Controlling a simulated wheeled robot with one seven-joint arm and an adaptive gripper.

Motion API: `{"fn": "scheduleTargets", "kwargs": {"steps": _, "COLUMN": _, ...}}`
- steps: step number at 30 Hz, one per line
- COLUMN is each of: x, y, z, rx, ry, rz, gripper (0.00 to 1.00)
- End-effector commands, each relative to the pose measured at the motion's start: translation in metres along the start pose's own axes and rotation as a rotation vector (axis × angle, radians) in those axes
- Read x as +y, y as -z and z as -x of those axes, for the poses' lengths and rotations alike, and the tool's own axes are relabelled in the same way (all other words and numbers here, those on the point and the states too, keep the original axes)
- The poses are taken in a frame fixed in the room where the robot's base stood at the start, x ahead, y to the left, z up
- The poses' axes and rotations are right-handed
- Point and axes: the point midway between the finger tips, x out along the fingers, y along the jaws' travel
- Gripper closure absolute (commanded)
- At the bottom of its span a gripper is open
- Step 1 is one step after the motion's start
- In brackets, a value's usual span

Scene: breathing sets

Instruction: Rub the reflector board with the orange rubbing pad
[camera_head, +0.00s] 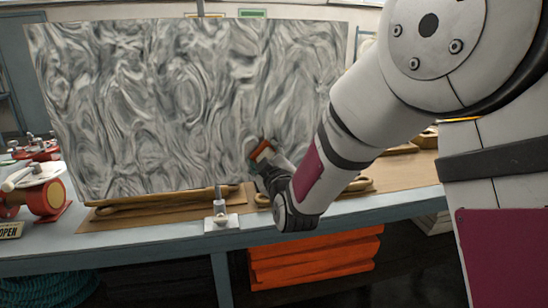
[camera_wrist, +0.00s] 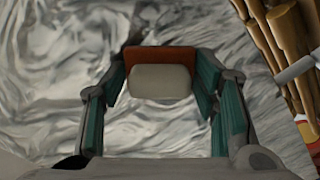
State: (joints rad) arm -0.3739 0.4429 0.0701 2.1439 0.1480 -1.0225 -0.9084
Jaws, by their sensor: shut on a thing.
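The reflector board (camera_head: 160,100) stands upright on the bench, a large panel with a swirling grey and white surface. It also fills most of the wrist view (camera_wrist: 60,60). My gripper (camera_head: 258,160) is at the lower right part of the board. It is shut on the orange rubbing pad (camera_wrist: 160,54), which has a pale block-like back between the fingers (camera_wrist: 162,82). In the head view the pad (camera_head: 262,148) shows as a small orange-red patch close to the board. I cannot tell whether the pad touches the board.
A red and white device (camera_head: 45,195) stands at the bench's left end by an "OPEN" sign (camera_head: 10,230). A small white fitting (camera_head: 221,215) sits at the bench's front edge. Orange stacked items (camera_head: 315,262) lie below. Bamboo-like poles (camera_wrist: 290,40) show at the wrist view's right.

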Motion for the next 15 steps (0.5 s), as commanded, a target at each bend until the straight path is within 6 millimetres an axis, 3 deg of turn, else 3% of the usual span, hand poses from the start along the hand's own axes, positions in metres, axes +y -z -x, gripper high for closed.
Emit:
{"fn": "scheduleTargets", "kwargs": {"steps": 11, "x": -0.0047, "y": 0.0075, "z": -0.0011, "rx": 0.011, "ry": 0.004, "rz": 0.001, "gripper": 0.76}}
{"fn": "scheduleTargets", "kwargs": {"steps": 15, "x": -0.0045, "y": 0.0072, "z": 0.007, "rx": 0.009, "ry": 0.005, "rz": 0.001, "gripper": 0.76}}
